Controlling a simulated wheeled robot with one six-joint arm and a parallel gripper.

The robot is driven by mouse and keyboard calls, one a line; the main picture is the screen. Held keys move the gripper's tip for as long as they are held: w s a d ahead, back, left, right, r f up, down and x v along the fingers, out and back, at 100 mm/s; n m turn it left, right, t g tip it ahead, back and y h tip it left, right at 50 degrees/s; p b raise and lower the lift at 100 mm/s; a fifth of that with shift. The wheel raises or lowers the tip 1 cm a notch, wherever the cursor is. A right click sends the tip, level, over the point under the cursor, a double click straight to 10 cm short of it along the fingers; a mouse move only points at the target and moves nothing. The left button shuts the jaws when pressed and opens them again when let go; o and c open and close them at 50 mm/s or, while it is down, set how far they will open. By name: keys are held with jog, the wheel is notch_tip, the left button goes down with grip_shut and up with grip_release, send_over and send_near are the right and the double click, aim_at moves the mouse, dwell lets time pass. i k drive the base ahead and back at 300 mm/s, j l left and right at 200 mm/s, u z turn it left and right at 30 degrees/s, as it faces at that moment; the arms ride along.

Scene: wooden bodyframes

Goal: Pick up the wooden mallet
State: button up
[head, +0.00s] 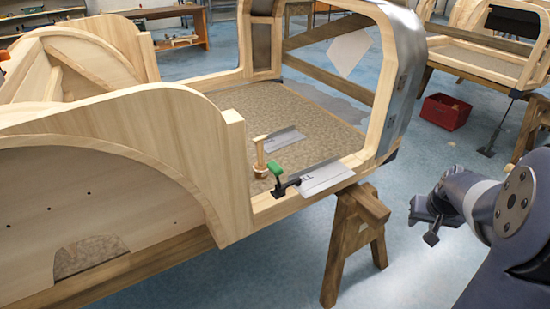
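A small pale wooden piece that looks like the mallet (259,156) stands upright on the brown floor panel of the wooden bodyframe (237,170), near its front sill. Its narrow part points up and its wider part is at the bottom. My gripper (425,222) is at the right, in front of the grey floor, well apart from the mallet and outside the frame. It is dark and seen from the side, so whether its fingers are open or shut is unclear.
A green-handled clamp (277,172) sits on the sill close to the mallet. A trestle (352,235) supports the frame. A red crate (446,111) stands on the floor behind.

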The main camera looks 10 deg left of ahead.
aim_at(260, 171)
jog(key=i+j+u, duration=0.2)
jog(key=i, duration=0.4)
jog(key=i+j+u, duration=0.25)
jog(key=i, duration=0.4)
jog(key=u, duration=0.8)
